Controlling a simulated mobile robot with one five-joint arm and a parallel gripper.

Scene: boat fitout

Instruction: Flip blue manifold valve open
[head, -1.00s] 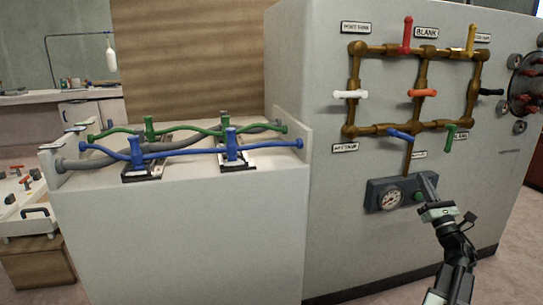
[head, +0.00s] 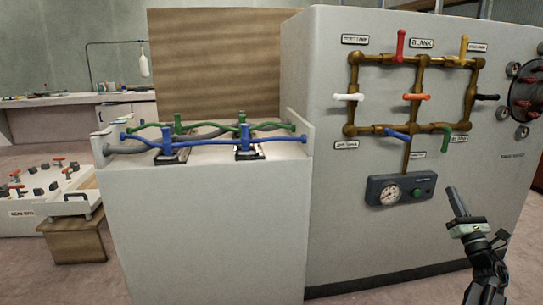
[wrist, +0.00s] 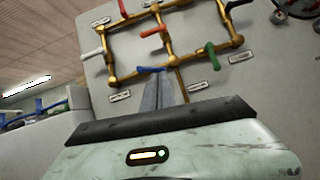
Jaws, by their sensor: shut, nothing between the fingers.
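The blue manifold valve handle (head: 396,133) is on the lower pipe of the brass manifold (head: 420,62), on the grey cabinet face. It lies at a slant, falling to the right in the head view. The wrist view also shows the blue handle (wrist: 151,69), just beyond the fingertips in the picture. My gripper (head: 452,190) is shut and empty, below and to the right of the handle in the head view, apart from the panel. In the wrist view my gripper (wrist: 160,82) points up toward the manifold.
White (head: 347,97), orange (head: 416,97), red (head: 401,45), yellow (head: 463,48), black (head: 487,97) and green (head: 446,136) handles sit around the manifold. A gauge box (head: 401,188) juts out below. A low bench (head: 205,210) with blue and green hoses stands left. Floor shows at right.

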